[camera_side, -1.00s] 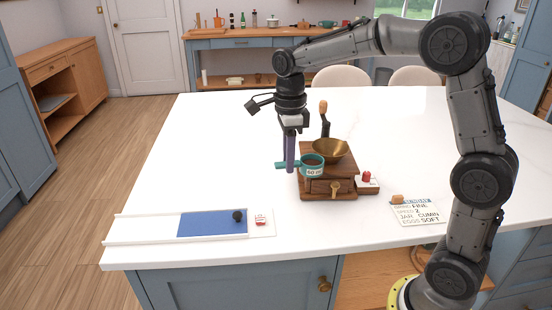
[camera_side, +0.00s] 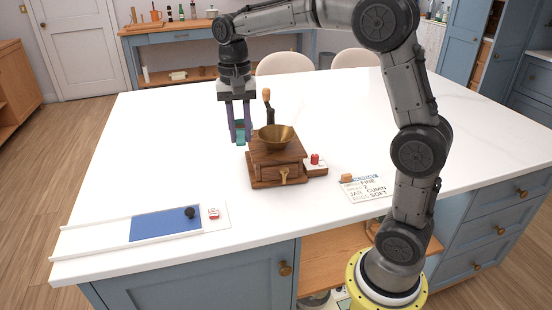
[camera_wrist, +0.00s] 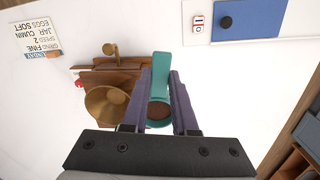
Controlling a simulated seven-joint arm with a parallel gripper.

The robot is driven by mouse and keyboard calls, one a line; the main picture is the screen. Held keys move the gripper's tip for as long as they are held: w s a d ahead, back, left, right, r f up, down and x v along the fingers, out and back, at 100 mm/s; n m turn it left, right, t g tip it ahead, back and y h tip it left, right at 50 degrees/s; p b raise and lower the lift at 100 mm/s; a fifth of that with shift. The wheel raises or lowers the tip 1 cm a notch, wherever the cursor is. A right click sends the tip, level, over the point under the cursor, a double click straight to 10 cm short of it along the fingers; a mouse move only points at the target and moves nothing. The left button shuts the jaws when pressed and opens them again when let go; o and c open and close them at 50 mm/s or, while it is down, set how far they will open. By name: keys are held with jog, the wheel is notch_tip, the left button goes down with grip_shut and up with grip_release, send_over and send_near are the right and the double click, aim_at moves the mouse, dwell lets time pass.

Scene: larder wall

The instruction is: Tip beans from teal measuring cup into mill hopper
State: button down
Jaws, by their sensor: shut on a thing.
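My gripper (camera_side: 240,138) is shut on the handle of the teal measuring cup (camera_side: 241,128). In the wrist view the teal handle (camera_wrist: 161,70) runs between my two purple fingers (camera_wrist: 160,105). Brown contents show in the cup bowl, partly hidden by the fingers, and the cup looks roughly upright. The wooden mill (camera_side: 278,168) stands on the white worktop. Its brass hopper (camera_side: 276,140) is open at the top, and it also shows in the wrist view (camera_wrist: 104,108). The cup is beside the hopper, on its left in the side view. No beans can be made out in the hopper.
The mill's crank (camera_side: 268,105) rises behind the hopper. A small red-knobbed part (camera_side: 315,162) is at the mill's right. A lettered card (camera_side: 364,188) lies further right. A blue slider panel (camera_side: 165,224) with a black knob (camera_side: 190,212) lies front left. The worktop behind is clear.

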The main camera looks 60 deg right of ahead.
jog(key=d+n, duration=0.2)
jog(key=d+r+n, duration=0.1)
jog(key=d+n, duration=0.1)
jog(key=n, duration=0.1)
jog(key=w+d+r+n, duration=0.1)
jog(key=d+n, duration=0.1)
jog(key=shift+r, duration=0.25)
jog(key=s+d+r+n, duration=0.1)
jog(key=s+d+n, duration=0.1)
jog(key=d, duration=0.9)
jog(key=s+d+r+n, duration=0.1)
jog(key=s+d+n, duration=0.2)
jog(key=d, duration=0.8)
jog(key=shift+s, duration=0.8)
jog(key=shift+a+r, duration=0.1)
jog(key=shift+r, duration=0.05)
